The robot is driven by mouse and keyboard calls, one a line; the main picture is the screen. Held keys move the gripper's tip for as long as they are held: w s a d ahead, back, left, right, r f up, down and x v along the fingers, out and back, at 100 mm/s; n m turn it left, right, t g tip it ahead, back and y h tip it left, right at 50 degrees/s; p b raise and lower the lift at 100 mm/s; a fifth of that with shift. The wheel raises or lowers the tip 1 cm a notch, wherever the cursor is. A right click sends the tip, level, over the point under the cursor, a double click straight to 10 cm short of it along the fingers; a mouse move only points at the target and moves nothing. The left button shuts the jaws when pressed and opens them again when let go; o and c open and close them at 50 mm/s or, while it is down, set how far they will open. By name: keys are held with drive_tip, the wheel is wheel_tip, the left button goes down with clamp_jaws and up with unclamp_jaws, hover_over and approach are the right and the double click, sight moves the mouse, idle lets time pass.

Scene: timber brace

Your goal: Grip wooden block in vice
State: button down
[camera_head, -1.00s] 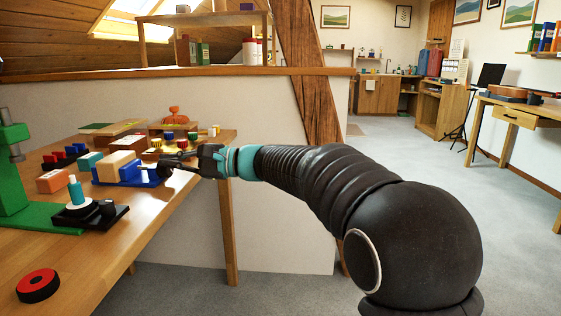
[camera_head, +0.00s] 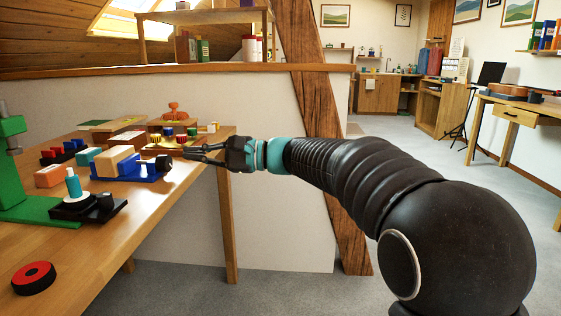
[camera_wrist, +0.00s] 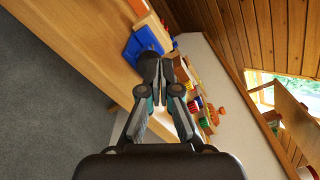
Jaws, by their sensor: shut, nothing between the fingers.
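A blue vice (camera_head: 137,173) stands on the wooden bench, with a dark knob (camera_head: 164,163) at its right end. A pale wooden block (camera_head: 114,160) sits in the vice, between its jaws as far as I can see. My gripper (camera_head: 187,153) is shut and empty, just right of the knob and apart from it.
Several coloured pieces stand behind the vice on the bench (camera_head: 100,253). A black stand with a teal bottle (camera_head: 74,185) and a green machine (camera_head: 14,170) are at left. A red and black disc (camera_head: 34,278) lies in front. A wooden post (camera_head: 318,120) rises behind my arm.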

sight(164, 163)
drive_tip(key=a+m, duration=0.1)
drive_tip(key=m, duration=0.3)
drive_tip(key=w+a+m+p, duration=0.1)
drive_tip(key=m, duration=0.3)
drive_tip(key=w+a+m+p, duration=0.1)
drive_tip(key=a+m, duration=0.1)
drive_tip(key=m, duration=0.2)
drive_tip(key=shift+r, duration=0.15)
drive_tip(key=shift+a+p, duration=0.35)
drive_tip(key=shift+a, duration=0.55)
drive_tip(key=shift+w+f, duration=0.1)
drive_tip(key=shift+f, duration=0.35)
idle(0.5)
